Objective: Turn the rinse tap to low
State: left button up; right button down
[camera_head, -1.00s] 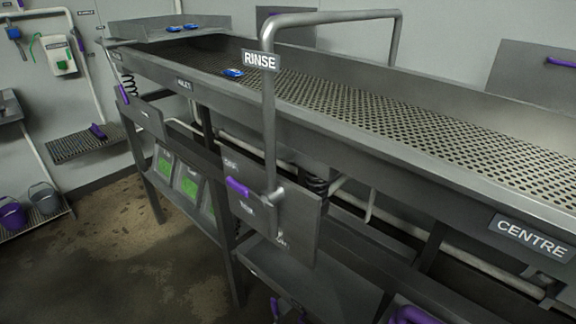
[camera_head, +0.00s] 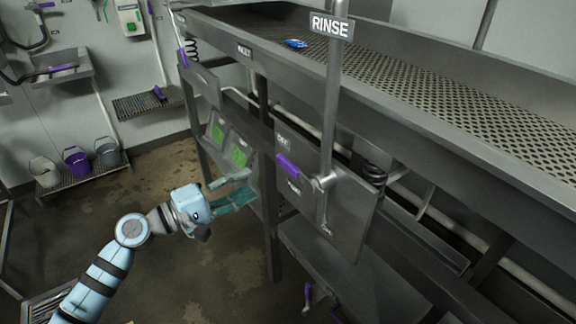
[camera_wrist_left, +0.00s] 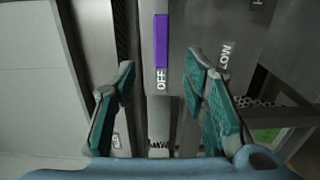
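The rinse tap's purple handle (camera_head: 293,168) sits on a grey panel (camera_head: 352,208) below the RINSE sign (camera_head: 331,25). It points left from the pipe joint. In the left wrist view the handle (camera_wrist_left: 161,40) is upright in the picture, its end by the OFF label (camera_wrist_left: 160,79); the LOW label (camera_wrist_left: 224,66) is to the right. My left gripper (camera_head: 236,189) is open and empty, left of the handle and apart from it. In the wrist view its teal fingers (camera_wrist_left: 160,72) straddle the line of the handle. My right gripper is not in view.
A long sink with a perforated bed (camera_head: 440,92) runs above the tap. A smaller panel (camera_head: 200,84) and green-faced boxes (camera_head: 238,156) are behind my left gripper. Buckets (camera_head: 77,159) stand on a rack at the left. A lower shelf (camera_head: 330,272) lies under the panel.

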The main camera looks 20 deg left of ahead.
aim_at(285, 167)
pick_arm(q)
jog(key=p+x, duration=0.1)
jog(key=x, duration=1.2)
jog(key=shift+a, duration=0.15)
grip_shut()
